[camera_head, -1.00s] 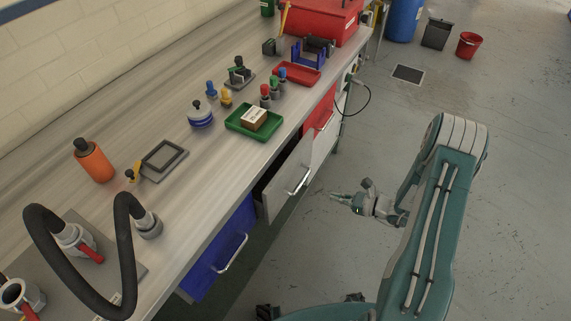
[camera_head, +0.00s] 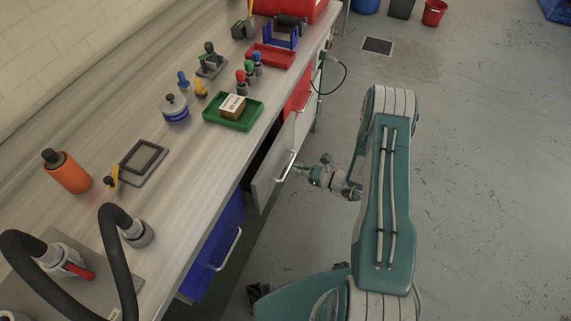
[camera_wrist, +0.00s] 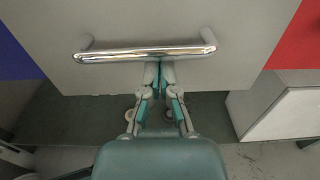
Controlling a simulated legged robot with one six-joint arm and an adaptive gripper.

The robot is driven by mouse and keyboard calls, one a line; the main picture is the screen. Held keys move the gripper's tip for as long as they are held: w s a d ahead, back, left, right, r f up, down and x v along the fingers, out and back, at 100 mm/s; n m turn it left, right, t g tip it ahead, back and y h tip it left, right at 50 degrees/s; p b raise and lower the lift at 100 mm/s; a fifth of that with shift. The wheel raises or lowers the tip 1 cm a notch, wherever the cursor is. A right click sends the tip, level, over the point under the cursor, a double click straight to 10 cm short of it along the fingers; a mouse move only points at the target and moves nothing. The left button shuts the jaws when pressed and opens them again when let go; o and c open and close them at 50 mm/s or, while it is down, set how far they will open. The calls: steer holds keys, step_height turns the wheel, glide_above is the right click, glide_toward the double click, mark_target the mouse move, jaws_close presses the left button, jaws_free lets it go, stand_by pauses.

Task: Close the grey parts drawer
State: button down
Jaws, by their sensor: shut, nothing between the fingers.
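The grey parts drawer (camera_head: 268,176) stands pulled out from under the bench, with a dark gap behind its front. Its chrome bar handle (camera_head: 286,166) runs across the front. In the wrist view the grey drawer front (camera_wrist: 165,22) fills the upper part, with the handle (camera_wrist: 145,54) across it. My gripper (camera_head: 299,170) is at the drawer front, by the handle. In the wrist view my gripper (camera_wrist: 160,66) is shut and empty, its fingertips at the lower edge of the handle. I cannot tell whether they touch it.
A blue drawer (camera_head: 215,250) is on the near side of the grey one, and a red drawer (camera_head: 297,97) on the far side. The bench top (camera_head: 190,150) holds a green tray (camera_head: 234,122) and several tools.

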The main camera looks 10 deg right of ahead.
mark_target(281, 162)
steer(key=shift+x, duration=0.75)
steer(key=shift+w+a, duration=0.4)
steer(key=shift+w, duration=0.1)
steer(key=x, duration=0.5)
steer(key=shift+a, duration=0.15)
steer(key=shift+w+r, duration=0.1)
